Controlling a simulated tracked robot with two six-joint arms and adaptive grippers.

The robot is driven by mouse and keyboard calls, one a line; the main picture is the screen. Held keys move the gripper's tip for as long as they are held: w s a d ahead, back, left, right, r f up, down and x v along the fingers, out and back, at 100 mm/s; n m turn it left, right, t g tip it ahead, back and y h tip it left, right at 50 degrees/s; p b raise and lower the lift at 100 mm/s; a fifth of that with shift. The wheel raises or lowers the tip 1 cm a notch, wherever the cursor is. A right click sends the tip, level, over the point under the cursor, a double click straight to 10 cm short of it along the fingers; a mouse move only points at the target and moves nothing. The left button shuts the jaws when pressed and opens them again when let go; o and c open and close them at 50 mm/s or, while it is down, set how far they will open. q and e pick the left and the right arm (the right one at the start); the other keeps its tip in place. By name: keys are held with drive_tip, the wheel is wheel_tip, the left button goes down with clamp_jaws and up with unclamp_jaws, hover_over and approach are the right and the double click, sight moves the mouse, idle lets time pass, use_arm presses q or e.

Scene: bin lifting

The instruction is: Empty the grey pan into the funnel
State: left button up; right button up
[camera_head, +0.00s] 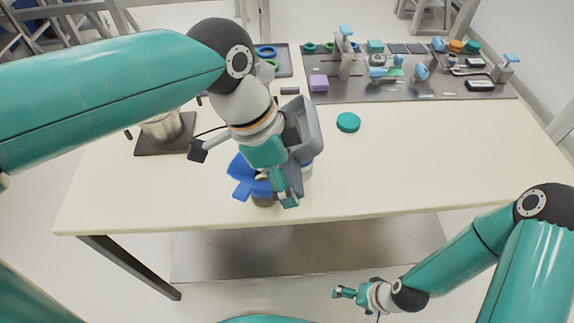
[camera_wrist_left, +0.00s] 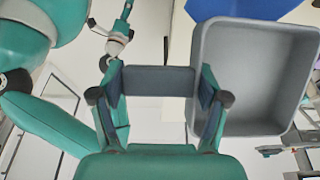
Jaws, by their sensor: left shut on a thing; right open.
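The grey pan (camera_head: 305,128) is a square, deep-walled tray, held tilted above the near edge of the table, beside the blue funnel (camera_head: 240,172). In the left wrist view, the visible inside of the pan (camera_wrist_left: 245,75) looks bare. My left gripper (camera_head: 284,186) is shut on the pan, beside its wall; the exact grip is partly hidden in the head view. The funnel is partly hidden behind my gripper; a blue part shows at the top of the wrist view (camera_wrist_left: 250,9). My right gripper (camera_head: 346,293) is open and empty, low in front of the table.
A metal container on a dark plate (camera_head: 160,145) stands at the left. A teal lid (camera_head: 348,122) lies behind the pan to the right. A grey mat (camera_head: 430,92) with several small items lies at the back right. The right part of the table (camera_head: 430,160) is clear.

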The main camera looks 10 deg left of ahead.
use_arm(q)
drive_tip(key=y+p, duration=0.1)
drive_tip(key=p, duration=0.1)
drive_tip(key=y+p, duration=0.1)
drive_tip(key=p, duration=0.2)
drive_tip(key=shift+w+d+f+g+y+p, duration=0.1)
drive_tip(key=shift+d+f+g+y+p, duration=0.05)
drive_tip(key=shift+d+g+y+p, duration=0.2)
drive_tip(key=shift+f+y, duration=0.15)
drive_tip(key=shift+y, duration=0.2)
drive_tip(key=shift+f, duration=0.3)
drive_tip(key=shift+d+g+y+p, duration=0.1)
drive_tip(key=shift+g+y+p, duration=0.25)
drive_tip(key=shift+p, duration=0.35)
drive_tip(key=shift+f+y+p, duration=0.2)
drive_tip(key=shift+y+p, duration=0.65)
drive_tip(key=shift+p, duration=0.35)
drive_tip(key=shift+d+f+g+y+p, duration=0.1)
drive_tip(key=shift+f+g+y+p, duration=0.2)
drive_tip(key=shift+f+y+p, duration=0.3)
drive_tip(key=shift+f+y, duration=0.1)
drive_tip(key=shift+y, duration=0.2)
